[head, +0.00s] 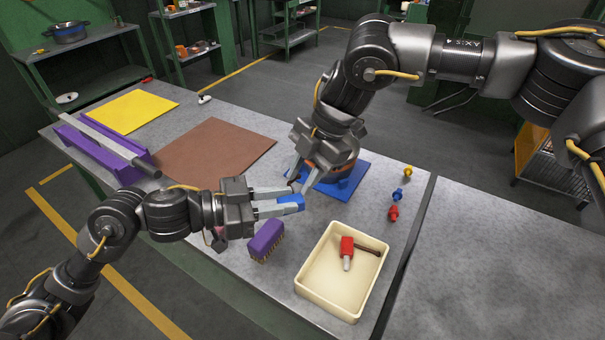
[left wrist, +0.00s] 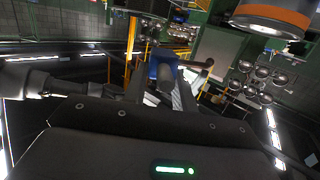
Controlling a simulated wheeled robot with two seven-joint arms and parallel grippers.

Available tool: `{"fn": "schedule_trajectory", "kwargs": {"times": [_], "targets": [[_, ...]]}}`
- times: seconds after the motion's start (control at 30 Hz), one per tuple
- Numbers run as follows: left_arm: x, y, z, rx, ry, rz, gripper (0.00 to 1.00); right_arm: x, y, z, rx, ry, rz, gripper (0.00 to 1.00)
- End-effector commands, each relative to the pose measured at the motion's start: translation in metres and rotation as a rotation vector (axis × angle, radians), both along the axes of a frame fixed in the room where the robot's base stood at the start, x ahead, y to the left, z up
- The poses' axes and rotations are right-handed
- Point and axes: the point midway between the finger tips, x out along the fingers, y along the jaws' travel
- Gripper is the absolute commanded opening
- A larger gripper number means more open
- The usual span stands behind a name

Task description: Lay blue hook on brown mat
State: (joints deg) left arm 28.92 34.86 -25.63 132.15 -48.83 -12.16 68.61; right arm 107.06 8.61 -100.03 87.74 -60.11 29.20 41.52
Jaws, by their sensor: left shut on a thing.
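The blue hook (head: 290,204) is between the fingertips of my left gripper (head: 284,206), which is shut on it above the table. It also shows as a blue shape in the left wrist view (left wrist: 164,66). The brown mat (head: 216,152) lies flat and bare on the table, behind and left of my left gripper. My right gripper (head: 314,180) points down close to the hook, beside the blue mat (head: 352,181). A dark round thing with an orange band (head: 325,167) is partly hidden by it; I cannot tell whether its fingers hold anything.
The yellow mat (head: 135,110) and purple rack (head: 105,146) are at the far left. A purple brush (head: 266,241) and cream tray (head: 310,285) with a red-headed hammer (head: 347,246) stand in front. Small yellow (head: 408,171), blue (head: 397,195) and red (head: 393,213) pieces stand at right.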

Motion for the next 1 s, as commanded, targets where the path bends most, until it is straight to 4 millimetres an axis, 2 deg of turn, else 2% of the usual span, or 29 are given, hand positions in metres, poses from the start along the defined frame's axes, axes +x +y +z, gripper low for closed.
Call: {"fn": "schedule_trajectory", "kwargs": {"times": [0.33,0.47,1.0], "targets": [[-0.001,-0.001,0.001,-0.003,-0.003,-0.003,0.00,0.000,0.000,0.001,0.001,-0.001,0.000,0.35],[-0.001,-0.001,0.001,-0.003,-0.003,-0.003,0.00,0.003,-0.003,0.009,0.001,-0.003,-0.001,0.35],[0.000,0.000,0.001,-0.003,-0.002,-0.002,0.00,0.017,-0.038,0.092,0.000,-0.002,-0.002,0.35]]}}
